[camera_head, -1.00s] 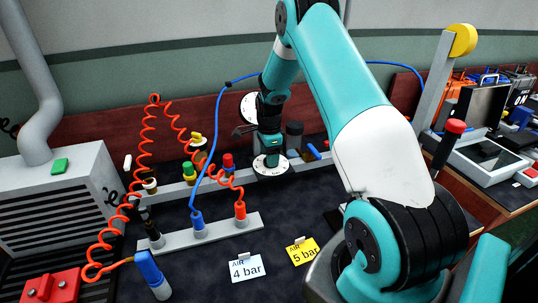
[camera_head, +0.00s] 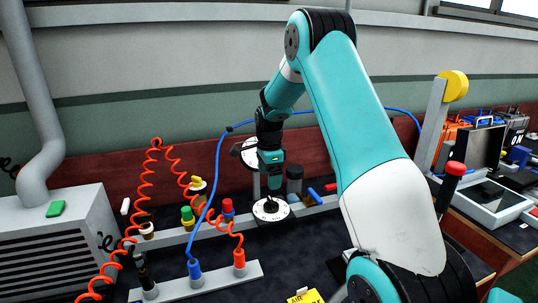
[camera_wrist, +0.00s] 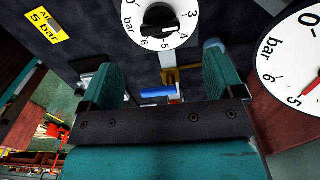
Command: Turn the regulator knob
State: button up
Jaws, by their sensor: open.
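The regulator knob (camera_head: 271,204) is black and sits on a round white dial (camera_head: 272,217) on the bench. In the wrist view, the knob (camera_wrist: 158,17) is at the top edge, on a dial numbered in bar; 3 to 6 are readable. My gripper (camera_head: 270,183) is above the knob, pointing down, with a small gap. In the wrist view, my gripper's teal fingers (camera_wrist: 163,75) are wide apart with nothing between them. The knob lies beyond the fingertips. A white pressure gauge (camera_wrist: 296,68) is at the right, partly cut off.
A yellow "5 bar" card (camera_wrist: 47,26) lies on the bench. Red coiled hoses (camera_head: 152,185) and a blue hose (camera_head: 213,190) rise at the left, near my gripper. Blue-handled fittings (camera_head: 315,196) stand right of the dial. A yellow-topped post (camera_head: 453,86) stands farther right.

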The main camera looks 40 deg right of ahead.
notch_tip(320, 180, up, 9)
jog(key=shift+f, duration=0.2)
dwell(0.3)
jog(key=s+a+r+n+y, duration=0.1)
jog(key=s+a+r+n, duration=0.15)
jog(key=a+n, duration=0.45)
jog(key=s+a+r+n+t, duration=0.1)
jog(key=s+a+n, duration=0.3)
jog(key=a, duration=0.6)
jog(key=s+a+r+n+y, duration=0.1)
jog(key=s+a+r+n, duration=0.15)
jog(key=a+n, duration=0.45)
jog(key=s+a+n+y, duration=0.1)
jog(key=s+a+n, duration=0.5)
jog(key=s, duration=0.3)
jog(key=s+a+n+g+y, duration=0.1)
jog(key=s+a+n, duration=0.5)
jog(key=s, duration=0.3)
jog(key=shift+s+a+f, duration=0.25)
jog(key=shift+f, duration=0.05)
